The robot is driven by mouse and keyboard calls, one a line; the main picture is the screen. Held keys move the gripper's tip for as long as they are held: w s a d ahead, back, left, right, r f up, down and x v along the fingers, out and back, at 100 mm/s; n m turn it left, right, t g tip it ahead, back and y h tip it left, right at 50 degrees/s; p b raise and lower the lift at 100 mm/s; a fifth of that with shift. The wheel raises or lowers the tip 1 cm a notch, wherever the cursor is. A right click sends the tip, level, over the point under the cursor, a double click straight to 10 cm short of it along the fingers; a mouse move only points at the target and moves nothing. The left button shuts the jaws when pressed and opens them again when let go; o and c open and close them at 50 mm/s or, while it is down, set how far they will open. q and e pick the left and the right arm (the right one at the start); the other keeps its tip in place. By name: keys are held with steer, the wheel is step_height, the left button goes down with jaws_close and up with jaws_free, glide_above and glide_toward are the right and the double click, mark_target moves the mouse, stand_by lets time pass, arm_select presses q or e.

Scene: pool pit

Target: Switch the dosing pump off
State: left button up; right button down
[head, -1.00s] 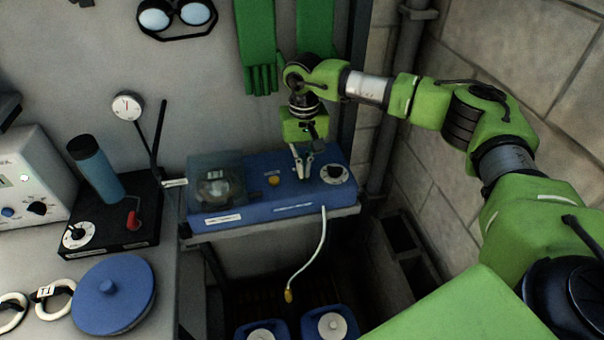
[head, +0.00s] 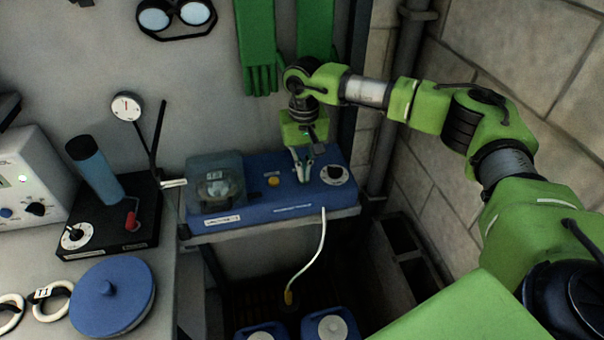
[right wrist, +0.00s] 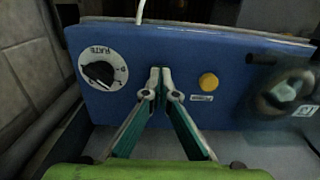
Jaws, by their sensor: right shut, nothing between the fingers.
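The dosing pump (head: 290,206) is a blue box on a shelf against the wall, with a clear-covered pump head (head: 215,186) at its left end. It has a yellow-orange round button or lamp (head: 273,181) and a black-and-white rate dial (head: 334,174). My right gripper (head: 304,179) points down at the pump's top face, between button and dial. In the right wrist view its fingers (right wrist: 160,88) are shut together, empty, close to the blue face. Any switch beneath the fingertips is hidden, and I cannot tell whether they touch. My left gripper is out of view.
A white hose (head: 308,263) hangs from the pump's front above blue canisters (head: 331,326). A black stirrer base (head: 105,232) with a blue cylinder stands on the left counter. Green gloves (head: 257,50) hang behind my right arm. A block wall (head: 500,90) bounds the right.

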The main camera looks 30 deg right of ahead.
steer(key=shift+r+p, duration=0.35)
steer(key=shift+r, duration=0.25)
steer(key=shift+r+p, duration=1.35)
steer(key=shift+r, duration=1.4)
